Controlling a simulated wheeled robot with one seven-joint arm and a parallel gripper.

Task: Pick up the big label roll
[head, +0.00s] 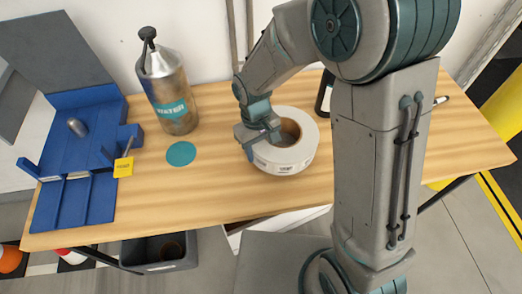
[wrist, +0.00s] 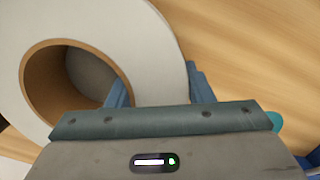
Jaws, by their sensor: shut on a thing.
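The big label roll (head: 287,163) is white with a brown cardboard core and lies flat on the wooden table in the head view. In the wrist view the roll (wrist: 150,50) fills the upper left, its open core facing the camera. My gripper (head: 262,142) is at the roll's left side. In the wrist view my gripper (wrist: 160,90) has one blue finger inside the core and one outside the wall. It is shut on the wall of the roll. The fingertips are partly hidden by the roll. I cannot tell any gap between roll and table.
A metal bottle labelled WATER (head: 170,95) stands left of the roll. A teal disc (head: 181,154) lies before it. A blue rack (head: 75,160) with a yellow tag (head: 123,167) is at the left. A grey bin (head: 160,252) sits below the table (head: 220,190). Bare wood lies around the disc.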

